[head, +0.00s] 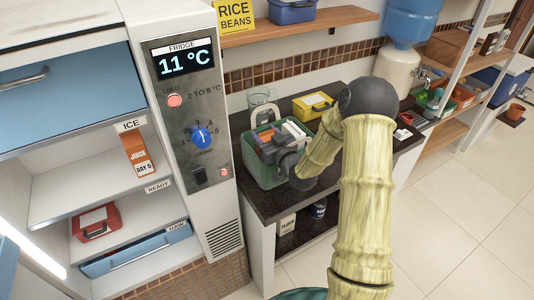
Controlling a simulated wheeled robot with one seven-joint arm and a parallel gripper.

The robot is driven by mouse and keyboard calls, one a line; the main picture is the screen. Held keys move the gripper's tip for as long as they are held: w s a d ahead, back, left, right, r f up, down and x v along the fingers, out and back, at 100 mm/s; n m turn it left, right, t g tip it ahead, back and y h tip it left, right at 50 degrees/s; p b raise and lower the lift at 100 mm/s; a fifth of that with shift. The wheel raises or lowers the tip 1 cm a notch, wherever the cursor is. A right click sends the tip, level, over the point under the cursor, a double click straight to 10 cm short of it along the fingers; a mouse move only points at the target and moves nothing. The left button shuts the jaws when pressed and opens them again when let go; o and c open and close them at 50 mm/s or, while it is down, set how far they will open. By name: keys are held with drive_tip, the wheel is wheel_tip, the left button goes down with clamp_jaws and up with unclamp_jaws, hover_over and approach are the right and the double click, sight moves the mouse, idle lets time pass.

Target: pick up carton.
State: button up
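One carton in view is the orange and white juice carton (138,153), marked "JUICE" and "DAY 5", standing upright on the fridge's upper shelf at the left. Other box-shaped items (293,130), orange and white, stand in a green crate (264,172) on the dark counter, partly hidden; I cannot tell if they are cartons.
The fridge panel (188,120) stands between the juice carton and the counter. A red box (96,222) sits on the lower fridge shelf. A yellow box (313,105) and a clear jug (259,100) are near the crate. A wall shelf (300,25) hangs above.

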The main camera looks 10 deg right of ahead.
clamp_jaws()
drive_tip(key=shift+r, duration=0.15)
wheel_tip(320, 180, up, 10)
drive_tip(key=shift+f+b, duration=0.1)
drive_tip(key=shift+b, duration=0.6)
